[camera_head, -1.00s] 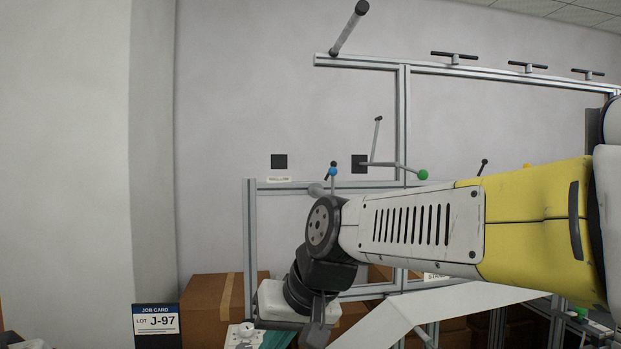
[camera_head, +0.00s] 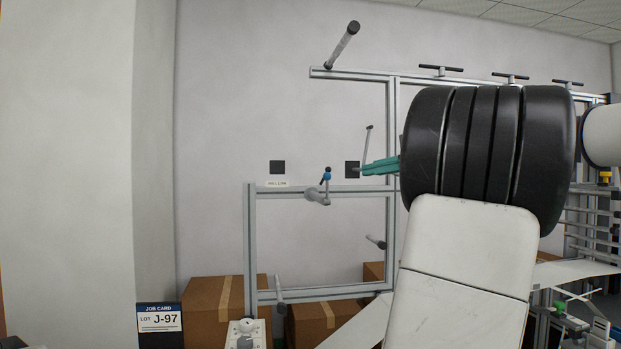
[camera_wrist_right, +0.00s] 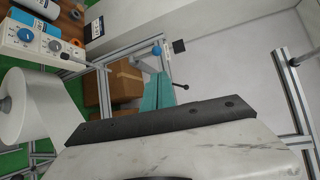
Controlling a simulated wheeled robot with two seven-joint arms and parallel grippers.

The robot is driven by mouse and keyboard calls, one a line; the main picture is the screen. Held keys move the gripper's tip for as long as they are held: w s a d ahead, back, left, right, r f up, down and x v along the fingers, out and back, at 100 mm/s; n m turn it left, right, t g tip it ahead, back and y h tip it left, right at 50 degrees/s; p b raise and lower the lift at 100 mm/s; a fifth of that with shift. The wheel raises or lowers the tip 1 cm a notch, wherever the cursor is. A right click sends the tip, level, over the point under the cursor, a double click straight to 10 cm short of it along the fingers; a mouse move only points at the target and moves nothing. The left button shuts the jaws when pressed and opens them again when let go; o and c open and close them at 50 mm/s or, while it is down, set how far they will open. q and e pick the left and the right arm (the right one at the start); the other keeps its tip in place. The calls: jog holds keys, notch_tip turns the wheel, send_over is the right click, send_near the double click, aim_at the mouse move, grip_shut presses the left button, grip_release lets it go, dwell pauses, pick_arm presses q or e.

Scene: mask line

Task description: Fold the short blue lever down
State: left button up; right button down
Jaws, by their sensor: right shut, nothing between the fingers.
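The short blue lever (camera_head: 326,177) sits on the top rail of the lower frame, just left of the middle of the head view. It has a blue hub and a short dark-tipped handle that points up. It also shows in the right wrist view (camera_wrist_right: 157,50), with its dark tip to the right. My right gripper (camera_head: 376,167) is to the right of the lever and apart from it, with teal fingers shut and empty. The fingers show in the right wrist view (camera_wrist_right: 157,92) below the lever. My left gripper is out of view.
A metal frame (camera_head: 391,130) stands against the wall. A thin grey rod (camera_head: 368,140) rises beside the fingers, near a black wall plate (camera_head: 352,170). A thick grey bar (camera_head: 343,45) juts from the upper rail. Cardboard boxes (camera_head: 205,305) stand below.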

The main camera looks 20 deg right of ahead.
aim_at(327, 188)
jog(key=x, duration=1)
